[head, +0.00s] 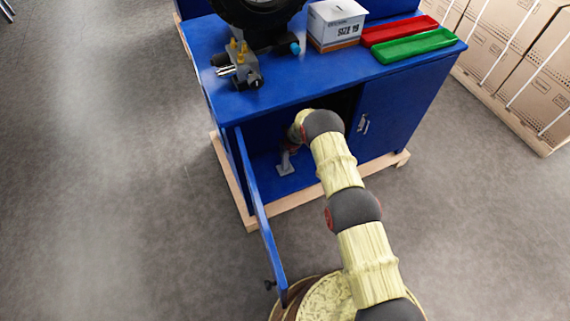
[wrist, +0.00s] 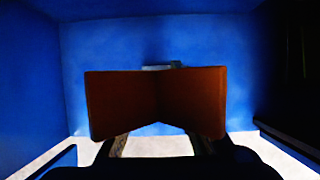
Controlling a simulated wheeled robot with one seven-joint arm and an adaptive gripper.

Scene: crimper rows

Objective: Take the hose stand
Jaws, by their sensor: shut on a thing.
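The hose stand (head: 285,165) is inside the blue cabinet (head: 225,107), in the open left compartment. In the head view its pale grey post and flat square foot show near the compartment's front. In the wrist view its brown V-shaped top (wrist: 190,98) fills the middle, with a bit of grey behind it. My gripper (wrist: 158,145) is shut on the hose stand, its fingers partly hidden behind the brown top. In the head view my arm reaches into the compartment and hides most of the gripper. I cannot tell whether the foot touches the cabinet floor.
The left cabinet door (head: 262,220) stands open towards me, left of my arm. The right door (head: 397,112) is shut. On top are a machine (head: 240,65), a white box (head: 336,22), a red tray (head: 398,29) and a green tray (head: 415,46). Cartons (head: 500,45) stand at right.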

